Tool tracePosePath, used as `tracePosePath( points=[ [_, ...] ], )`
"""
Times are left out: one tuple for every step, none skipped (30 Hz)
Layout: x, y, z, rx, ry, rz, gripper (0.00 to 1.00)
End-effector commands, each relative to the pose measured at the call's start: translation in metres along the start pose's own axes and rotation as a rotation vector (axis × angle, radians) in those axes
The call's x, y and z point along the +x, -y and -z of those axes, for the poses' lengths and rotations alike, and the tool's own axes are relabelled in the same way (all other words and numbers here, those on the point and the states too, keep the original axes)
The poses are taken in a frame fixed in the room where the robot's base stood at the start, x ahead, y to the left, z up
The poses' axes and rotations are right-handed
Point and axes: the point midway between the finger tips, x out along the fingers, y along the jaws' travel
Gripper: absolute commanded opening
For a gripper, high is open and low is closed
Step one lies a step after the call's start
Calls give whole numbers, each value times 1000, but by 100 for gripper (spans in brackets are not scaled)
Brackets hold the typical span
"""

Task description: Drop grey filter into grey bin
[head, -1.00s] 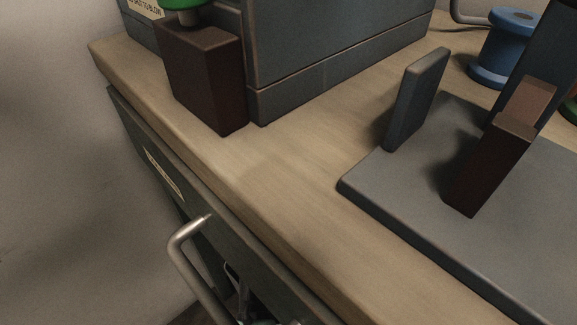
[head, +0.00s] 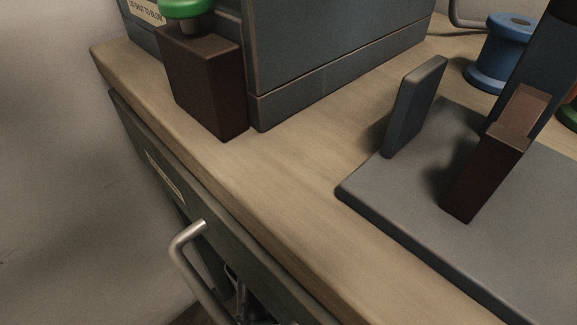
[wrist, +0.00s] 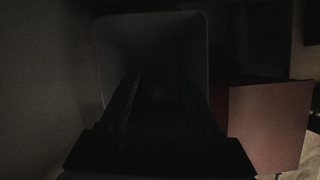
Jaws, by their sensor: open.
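In the wrist view my gripper (wrist: 162,100) is open, with its two dark fingers reaching over or into a grey bin (wrist: 150,18). The bin's rounded rim and pale far wall show faintly around the fingers. Its inside is very dark, and I cannot make out what lies in it. I see no grey filter in either view, nor anything between the fingers. In the head view neither the bin nor my gripper can be clearly made out.
A reddish box (wrist: 268,122) stands right of the bin in the wrist view. The head view shows a wooden bench top (head: 270,190), a metal handle (head: 190,255) on its front, a grey base plate (head: 400,190) and a blue spool (head: 500,52).

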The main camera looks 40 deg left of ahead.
Motion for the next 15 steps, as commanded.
tracePosePath(
  points=[
    [-13,0,-2,0,1,-1,64],
    [-18,0,-3,0,1,-2,64],
    [-25,0,-3,0,2,-2,64],
    [-29,0,-3,0,1,-2,64],
    [-34,0,-3,0,1,-1,64],
    [-40,0,-3,0,1,-1,64],
    [-44,0,-2,-1,1,-1,64],
    [-47,0,-2,-1,1,-1,64],
    [-52,0,-2,-1,1,-1,64],
    [-55,0,-2,-1,1,-1,64],
    [-57,0,-2,-1,1,-1,64],
    [-60,0,-2,0,0,0,64],
    [-61,0,-1,0,0,0,64],
    [-62,0,-1,0,0,0,64],
    [-63,0,-1,0,0,0,64]
  ],
)
